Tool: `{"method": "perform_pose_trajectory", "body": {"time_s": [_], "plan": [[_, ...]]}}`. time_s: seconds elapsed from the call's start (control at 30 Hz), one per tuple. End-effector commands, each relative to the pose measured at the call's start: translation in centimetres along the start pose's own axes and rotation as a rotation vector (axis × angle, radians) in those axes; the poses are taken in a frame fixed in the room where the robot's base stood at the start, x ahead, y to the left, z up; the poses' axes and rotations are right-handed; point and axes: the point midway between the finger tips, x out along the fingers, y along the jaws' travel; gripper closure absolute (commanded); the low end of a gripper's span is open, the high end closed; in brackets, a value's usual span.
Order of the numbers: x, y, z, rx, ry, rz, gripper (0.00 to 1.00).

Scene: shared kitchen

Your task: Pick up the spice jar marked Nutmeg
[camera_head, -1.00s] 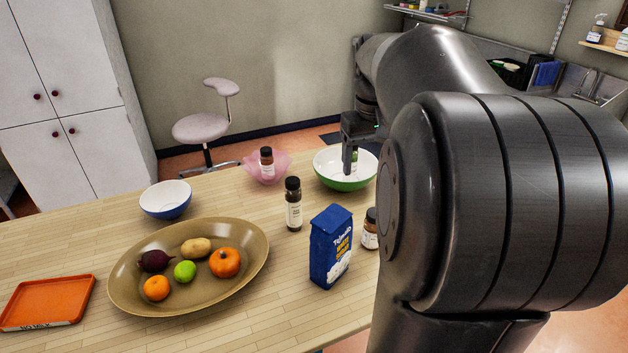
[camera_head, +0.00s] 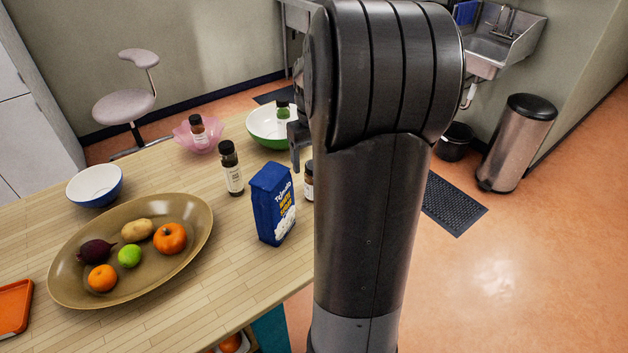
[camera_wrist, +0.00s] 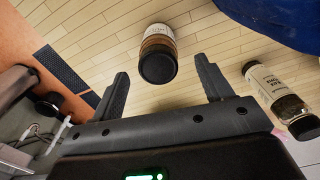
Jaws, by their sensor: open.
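Several jars are in view, and I cannot read the name Nutmeg on any of them. A short dark-lidded jar with a pale label (camera_head: 309,184) stands on the table right of the blue bag, partly hidden by my arm. It also shows in the wrist view (camera_wrist: 157,45), ahead of and between the fingers of my gripper (camera_wrist: 163,84). The gripper is open and empty, apart from the jar. In the head view my gripper (camera_head: 297,146) is mostly hidden behind my arm. A taller dark-capped bottle (camera_head: 232,172) stands left of the bag.
A blue bag (camera_head: 272,205) stands close to the short jar. One jar (camera_head: 198,130) is in a pink bowl (camera_head: 185,140), another (camera_head: 283,109) in a green bowl (camera_head: 261,135). A brown platter (camera_head: 190,235) of produce and a blue bowl (camera_head: 95,190) are left.

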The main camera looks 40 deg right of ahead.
Motion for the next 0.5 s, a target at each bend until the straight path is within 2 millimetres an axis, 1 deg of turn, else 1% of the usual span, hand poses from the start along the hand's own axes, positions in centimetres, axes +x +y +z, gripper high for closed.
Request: {"method": "perform_pose_trajectory", "body": {"time_s": [0.03, 0.17, 0.4, 0.5], "plan": [[0.5, 0.0, 0.0, 0.000, 0.000, 0.000, 0.28], [1.3, 0.0, 0.1, 0.001, 0.000, 0.000, 0.28], [4.8, 0.2, 0.1, 0.001, -0.001, -0.001, 0.28], [5.7, 0.2, 0.1, 0.001, 0.001, 0.000, 0.28]]}}
